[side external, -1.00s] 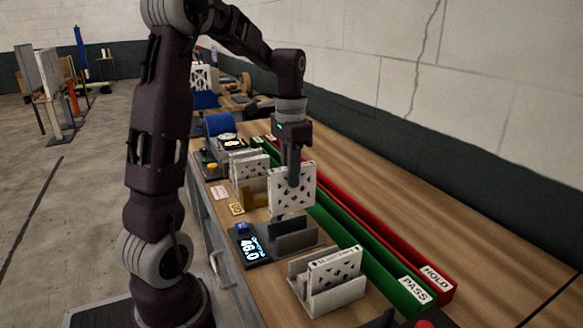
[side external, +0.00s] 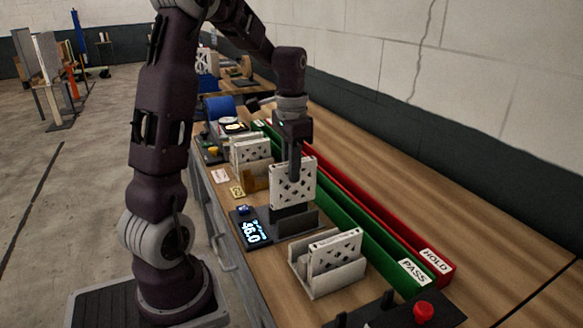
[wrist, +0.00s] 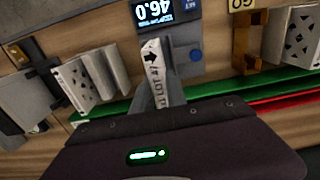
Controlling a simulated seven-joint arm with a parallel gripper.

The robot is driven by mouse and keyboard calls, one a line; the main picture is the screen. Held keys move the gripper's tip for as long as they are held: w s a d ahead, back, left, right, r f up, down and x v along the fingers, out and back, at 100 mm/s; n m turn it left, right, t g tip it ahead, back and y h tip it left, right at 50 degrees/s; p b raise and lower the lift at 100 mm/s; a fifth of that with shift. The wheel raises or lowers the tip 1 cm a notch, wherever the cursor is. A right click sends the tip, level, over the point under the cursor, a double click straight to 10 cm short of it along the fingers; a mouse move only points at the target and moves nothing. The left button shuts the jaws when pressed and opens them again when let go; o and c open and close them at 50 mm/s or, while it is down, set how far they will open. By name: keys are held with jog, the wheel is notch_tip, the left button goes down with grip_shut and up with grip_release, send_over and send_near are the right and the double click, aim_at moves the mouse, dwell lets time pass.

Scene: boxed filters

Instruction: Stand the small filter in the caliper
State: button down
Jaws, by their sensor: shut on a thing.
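My gripper (side external: 294,175) is shut on a white filter (side external: 284,194) with dark cut-outs and holds it upright. The filter's lower edge is at the grey jaws of the caliper (side external: 297,224); I cannot tell whether it touches the caliper's base. The caliper's blue display (side external: 256,232) reads 46.0. In the wrist view, the held filter's top edge (wrist: 153,72) shows an arrow and "LOT #" print, with the caliper's display (wrist: 163,10) beyond it. The fingertips are partly hidden there.
A grey holder (side external: 300,277) with another white filter (side external: 338,248) stands in front. White filters (side external: 250,153) and a brown stand (side external: 254,184) are behind. Green PASS (side external: 385,263) and red HOLD (side external: 405,243) channels run along the right. A red button (side external: 424,309) is near the front.

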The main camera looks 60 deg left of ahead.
aim_at(291, 203)
jog(key=shift+f, duration=0.45)
dwell(0.5)
jog(key=shift+f, duration=0.75)
jog(key=shift+f, duration=0.15)
jog(key=shift+f, duration=1.15)
jog(key=shift+f, duration=0.2)
jog(key=shift+f, duration=0.8)
